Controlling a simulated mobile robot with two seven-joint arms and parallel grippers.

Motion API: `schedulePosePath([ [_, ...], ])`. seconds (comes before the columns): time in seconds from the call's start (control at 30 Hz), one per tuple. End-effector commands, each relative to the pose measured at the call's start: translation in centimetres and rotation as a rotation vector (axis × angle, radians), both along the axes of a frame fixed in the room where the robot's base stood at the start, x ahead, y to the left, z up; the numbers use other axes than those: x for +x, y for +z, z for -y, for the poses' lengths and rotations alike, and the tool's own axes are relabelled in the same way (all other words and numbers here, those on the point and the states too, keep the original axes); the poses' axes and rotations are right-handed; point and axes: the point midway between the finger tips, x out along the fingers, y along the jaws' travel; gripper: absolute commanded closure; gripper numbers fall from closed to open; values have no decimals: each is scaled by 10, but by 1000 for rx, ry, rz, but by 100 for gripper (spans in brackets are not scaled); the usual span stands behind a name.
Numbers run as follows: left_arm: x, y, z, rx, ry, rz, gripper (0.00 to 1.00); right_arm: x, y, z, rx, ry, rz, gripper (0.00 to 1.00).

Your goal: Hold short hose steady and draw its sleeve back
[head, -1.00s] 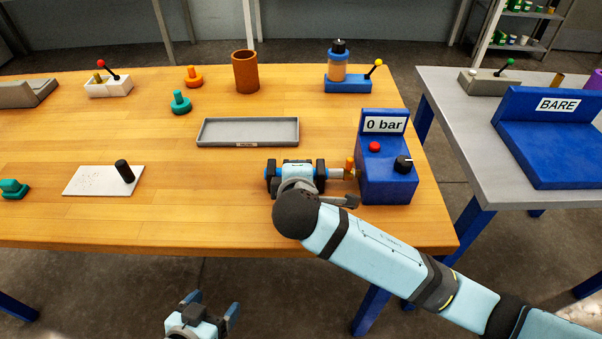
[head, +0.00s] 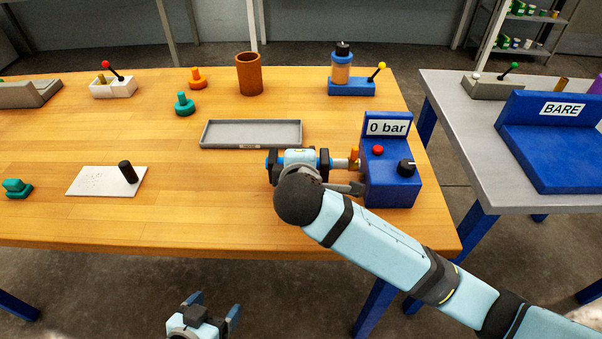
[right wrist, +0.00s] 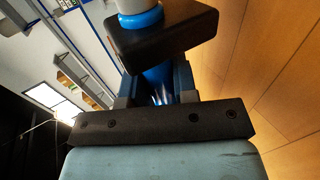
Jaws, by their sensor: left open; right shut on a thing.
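My right gripper (head: 298,160) is shut around a short blue hose (head: 269,164), near the left side of the blue "0 bar" box. The hose lies crosswise in the jaws, and a pale metallic end (head: 340,164) points right toward an orange fitting (head: 354,154) at the box. I cannot tell whether this end touches the fitting, or which part is the sleeve. In the right wrist view the blue hose (right wrist: 157,82) runs between the jaws, with a blue ring and pale part beyond. My left gripper (head: 205,312) is open and empty, in front of the table.
The blue box (head: 392,188) carries a red button and black knob. A grey tray (head: 250,146) lies behind my right gripper. A white plate (head: 88,182) with a black cylinder is at left. A grey table (head: 455,130) stands right.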

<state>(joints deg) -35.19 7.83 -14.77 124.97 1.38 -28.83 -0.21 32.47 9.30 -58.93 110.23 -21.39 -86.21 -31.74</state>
Motion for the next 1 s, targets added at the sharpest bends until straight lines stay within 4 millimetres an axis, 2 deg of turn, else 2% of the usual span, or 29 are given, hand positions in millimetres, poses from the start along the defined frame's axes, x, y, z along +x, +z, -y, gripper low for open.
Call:
schedulePosePath([
  [0.03,0,0,0,0,0,0,17,0,13,0,4,0,4,100],
  [0.2,0,0,0,0,0,0,17,0,45,0,4,0,3,100],
  [0.3,0,0,0,0,0,0,17,0,50,0,2,0,-1,100],
  [0.37,0,0,0,0,0,0,17,0,43,0,3,-1,-4,100],
  [0.5,0,0,0,0,0,0,17,1,12,0,4,-3,-8,100],
  [0.63,0,0,0,0,0,0,17,0,-11,0,1,-2,-4,100],
  [1.0,0,0,0,0,0,0,17,0,-29,1,-1,0,0,100],
])
